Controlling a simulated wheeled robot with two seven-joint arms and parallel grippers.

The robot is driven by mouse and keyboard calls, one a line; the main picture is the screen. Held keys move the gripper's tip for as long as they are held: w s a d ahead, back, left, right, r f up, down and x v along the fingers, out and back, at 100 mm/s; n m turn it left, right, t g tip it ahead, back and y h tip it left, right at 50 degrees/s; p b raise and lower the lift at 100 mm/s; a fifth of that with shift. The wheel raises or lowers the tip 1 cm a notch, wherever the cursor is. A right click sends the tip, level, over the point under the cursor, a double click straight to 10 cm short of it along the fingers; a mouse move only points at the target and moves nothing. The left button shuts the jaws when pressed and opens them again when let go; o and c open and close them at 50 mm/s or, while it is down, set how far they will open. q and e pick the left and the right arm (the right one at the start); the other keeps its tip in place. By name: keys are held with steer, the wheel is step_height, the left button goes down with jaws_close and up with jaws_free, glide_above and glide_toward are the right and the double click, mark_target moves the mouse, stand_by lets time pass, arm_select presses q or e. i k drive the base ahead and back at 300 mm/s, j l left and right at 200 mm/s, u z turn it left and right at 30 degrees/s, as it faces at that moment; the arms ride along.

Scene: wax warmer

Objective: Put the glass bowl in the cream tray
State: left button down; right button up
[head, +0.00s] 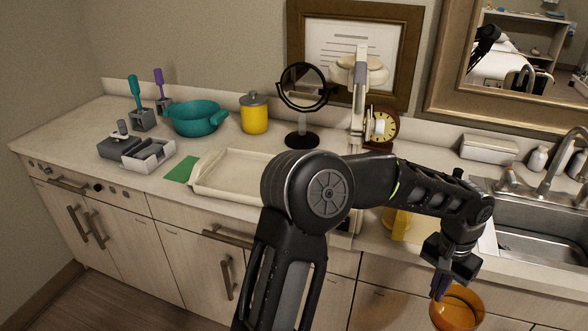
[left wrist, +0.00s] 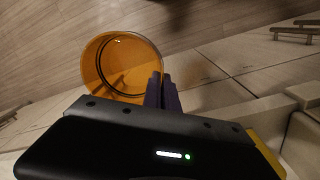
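The glass bowl (head: 461,311) is amber and see-through, low at the right of the head view, in front of the cabinet doors below the counter edge. It also shows in the left wrist view (left wrist: 112,62), seen into its opening, with the floor behind. My left gripper (head: 441,288) is shut on the bowl's rim; its purple fingers are close together (left wrist: 161,92) at the rim. The cream tray (head: 226,174) lies on the counter left of my left arm, flat and empty where it shows; my arm hides its right part. My right gripper is not in view.
A green cloth (head: 182,169) lies left of the tray. Behind stand a teal pot (head: 195,117), a yellow canister (head: 254,115) and a round mirror (head: 302,100). A yellow object (head: 398,222) stands partly behind my arm. The sink (head: 535,250) is at the right.

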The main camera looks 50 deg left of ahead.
mark_target(230, 181)
steer(key=k+j+u, duration=0.1)
steer(key=j, duration=0.3)
steer(key=k+j, duration=0.2)
steer(key=j, duration=0.2)
steer(key=k+j+u, duration=0.15)
steer(key=j, duration=0.25)
steer(key=k+j+u, duration=0.1)
steer(key=j, duration=0.3)
steer(key=k+j, duration=0.15)
steer(key=j, duration=0.25)
steer(key=u, duration=0.05)
